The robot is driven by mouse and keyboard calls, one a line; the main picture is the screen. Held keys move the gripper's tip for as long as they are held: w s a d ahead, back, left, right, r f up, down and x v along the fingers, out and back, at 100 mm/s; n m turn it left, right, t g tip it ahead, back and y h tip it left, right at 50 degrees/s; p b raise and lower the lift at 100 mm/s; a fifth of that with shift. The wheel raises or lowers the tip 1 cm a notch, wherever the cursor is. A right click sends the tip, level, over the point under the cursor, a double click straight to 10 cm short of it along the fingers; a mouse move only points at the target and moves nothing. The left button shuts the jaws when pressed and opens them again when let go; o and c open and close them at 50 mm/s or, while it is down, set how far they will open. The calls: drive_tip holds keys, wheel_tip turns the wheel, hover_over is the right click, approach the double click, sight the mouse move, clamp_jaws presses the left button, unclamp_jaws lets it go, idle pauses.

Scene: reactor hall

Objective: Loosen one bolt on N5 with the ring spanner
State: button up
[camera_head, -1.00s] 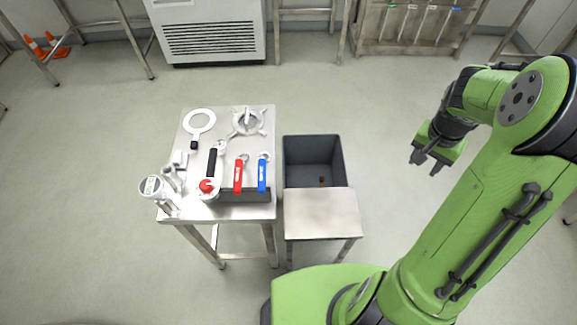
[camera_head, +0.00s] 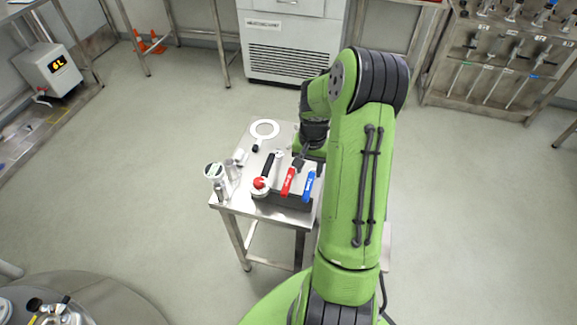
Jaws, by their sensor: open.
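A red-handled tool (camera_head: 288,183) and a blue-handled tool (camera_head: 308,187) stand side by side in a dark grey rack (camera_head: 278,200) on a small steel table (camera_head: 236,205). Their labels are too small to read, so I cannot tell which is the ring spanner. My gripper (camera_head: 300,158) is open over the table's right part, close behind the red tool's upper end. Whether it touches the tool I cannot tell. My arm hides part of the gripper and the table's right edge. I cannot make out N5 or its bolts.
A white ring-shaped tool (camera_head: 264,130), a black-handled tool with a red knob (camera_head: 260,183) and a digital gauge (camera_head: 214,171) share the table. A metal vessel top (camera_head: 95,300) with fittings is at the lower left. A tool rack (camera_head: 490,75) stands at the back right. Open floor lies between.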

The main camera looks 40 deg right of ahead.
sight(309, 183)
wheel_tip(309, 183, down, 9)
drive_tip(key=b, duration=0.7)
drive_tip(key=shift+d+f, duration=0.1)
drive_tip(key=shift+s, duration=0.1)
drive_tip(key=shift+c, duration=0.5)
clamp_jaws()
wheel_tip(309, 183, up, 8)
drive_tip(key=p, duration=0.5)
drive_tip(key=shift+f+p, duration=0.25)
drive_tip(key=shift+p, duration=0.15)
